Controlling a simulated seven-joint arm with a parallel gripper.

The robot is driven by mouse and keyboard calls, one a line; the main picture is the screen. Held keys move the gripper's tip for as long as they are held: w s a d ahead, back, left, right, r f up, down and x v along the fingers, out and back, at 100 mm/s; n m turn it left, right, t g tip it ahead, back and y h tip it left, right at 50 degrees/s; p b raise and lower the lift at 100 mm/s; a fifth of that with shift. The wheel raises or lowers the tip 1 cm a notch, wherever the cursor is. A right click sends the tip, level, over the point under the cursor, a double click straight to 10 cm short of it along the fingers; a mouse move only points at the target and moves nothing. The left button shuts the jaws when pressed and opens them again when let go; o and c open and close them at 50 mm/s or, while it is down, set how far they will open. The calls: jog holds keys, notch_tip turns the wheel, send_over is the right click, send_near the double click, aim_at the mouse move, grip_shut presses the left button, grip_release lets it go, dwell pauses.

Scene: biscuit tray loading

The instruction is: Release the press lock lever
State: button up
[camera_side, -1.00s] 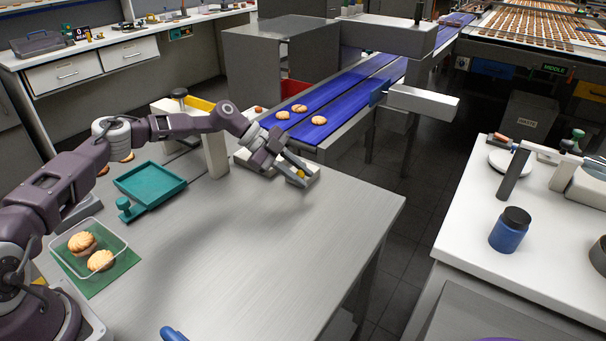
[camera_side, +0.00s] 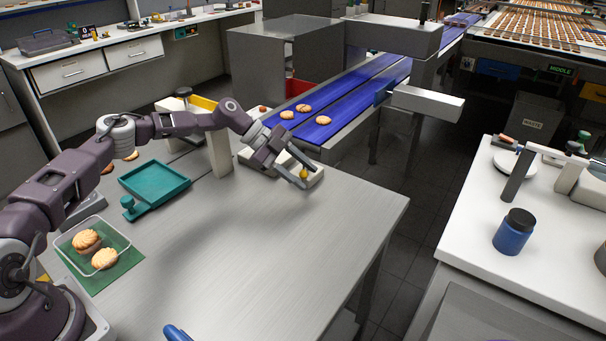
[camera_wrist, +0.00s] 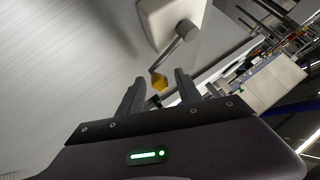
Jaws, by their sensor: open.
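The lock lever shows in the wrist view as a short grey arm (camera_wrist: 174,50) on a pivot, with a yellow tip (camera_wrist: 160,82). It stands on a pale block (camera_wrist: 160,18). In the side view, the yellow tip (camera_side: 304,173) shows at the pale block (camera_side: 316,177) near the table's far right edge. My gripper (camera_side: 307,179) is open there, its fingers spread on either side of the tip. In the wrist view, my gripper (camera_wrist: 160,76) has the yellow tip between its fingers, with gaps on both sides. Contact cannot be told.
A pale post (camera_side: 219,153) stands left of my gripper. A blue conveyor (camera_side: 335,113) with several biscuits runs behind. A teal tray (camera_side: 150,197) and a clear box (camera_side: 67,243) with biscuits sit at left. The front of the steel table (camera_side: 270,260) is clear.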

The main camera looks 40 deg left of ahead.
jog(key=v, duration=0.6)
jog(key=shift+a+r, duration=0.2)
jog(key=shift+r, duration=0.05)
jog(key=shift+s, duration=0.1)
jog(key=shift+c, duration=1)
notch_tip(320, 180, up, 5)
grip_shut()
notch_tip(320, 180, up, 10)
jog(key=w+d+f+n+g+y, duration=0.1)
jog(key=d+f+n+g+y, duration=0.2)
jog(key=f+n, duration=0.4)
jog(key=w+d+r+n+t+y, duration=0.2)
jog(key=w+d+r+n+y, duration=0.15)
jog(key=r+n, duration=0.25)
jog(key=shift+y, duration=0.25)
jog(key=shift+s+a+f, duration=0.15)
jog(key=shift+f, duration=2.4)
jog(key=shift+s+a+f, duration=0.1)
jog(key=shift+s+f, duration=0.05)
jog(key=shift+f, duration=2.45)
jog(key=shift+s+a+f, duration=0.15)
jog(key=shift+s+f, duration=0.05)
jog(key=shift+f, duration=2.35)
